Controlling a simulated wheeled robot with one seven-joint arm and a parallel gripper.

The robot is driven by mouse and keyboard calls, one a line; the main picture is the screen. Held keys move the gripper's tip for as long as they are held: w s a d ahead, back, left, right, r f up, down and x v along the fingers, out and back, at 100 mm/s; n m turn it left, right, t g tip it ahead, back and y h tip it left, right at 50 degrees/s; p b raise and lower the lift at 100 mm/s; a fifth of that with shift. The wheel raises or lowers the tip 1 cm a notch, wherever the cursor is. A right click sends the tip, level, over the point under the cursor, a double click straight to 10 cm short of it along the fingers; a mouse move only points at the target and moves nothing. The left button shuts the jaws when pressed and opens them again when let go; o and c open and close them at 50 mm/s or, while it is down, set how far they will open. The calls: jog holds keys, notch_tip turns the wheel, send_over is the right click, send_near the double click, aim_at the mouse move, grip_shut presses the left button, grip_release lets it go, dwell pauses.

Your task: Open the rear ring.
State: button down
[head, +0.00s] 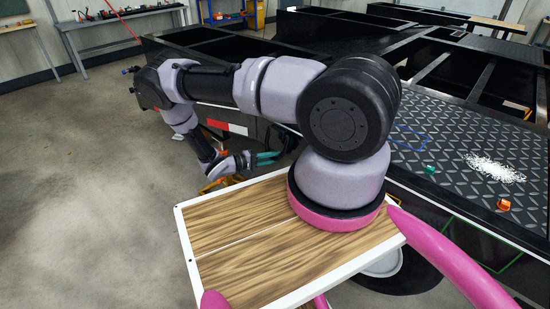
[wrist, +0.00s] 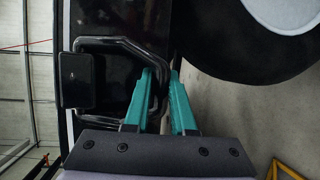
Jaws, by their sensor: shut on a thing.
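The rear ring (wrist: 112,41) is a black angular loop on the dark trailer panel in the wrist view. A black rectangular block (wrist: 77,80) sits at its left side. My gripper (wrist: 162,78) has teal fingers on either side of the loop's right bar and is shut on it. The lower part of the loop is hidden behind the left finger and my gripper body. In the head view my gripper (head: 276,157) is beside the trailer's side, low down; the ring cannot be made out clearly there.
The trailer's tread-plate deck (head: 440,165) carries a white pile (head: 495,168) and small green and orange items. A wheel (wrist: 250,40) is close on the right in the wrist view. Open concrete floor (head: 90,190) lies on the left. Workbenches stand at the back wall.

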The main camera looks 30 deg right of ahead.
jog(key=a+r+y, duration=0.1)
jog(key=y, duration=0.1)
jog(key=s+a+r+n+y, duration=0.1)
jog(key=a, duration=0.1)
jog(key=shift+a+g+y, duration=0.1)
jog(key=shift+g+y, duration=0.2)
jog(key=shift+y, duration=0.1)
jog(key=shift+s+a+r+n+g+y, duration=0.15)
jog(key=shift+a+r+n+y, duration=0.2)
jog(key=shift+r+y, duration=0.3)
jog(key=shift+s+a+r+n+g+y, duration=0.1)
jog(key=shift+s+a+r+y, duration=0.1)
jog(key=shift+a+r+y, duration=0.4)
jog(key=shift+s+a+r+n+g+y, duration=0.15)
jog(key=shift+a+r+n+y, duration=0.15)
jog(key=shift+y, duration=0.55)
jog(key=shift+d+r, duration=0.1)
jog(key=c, duration=0.8)
grip_release()
jog(key=shift+o, duration=0.2)
jog(key=v, duration=1)
jog(key=shift+r, duration=0.35)
jog(key=shift+w, duration=0.1)
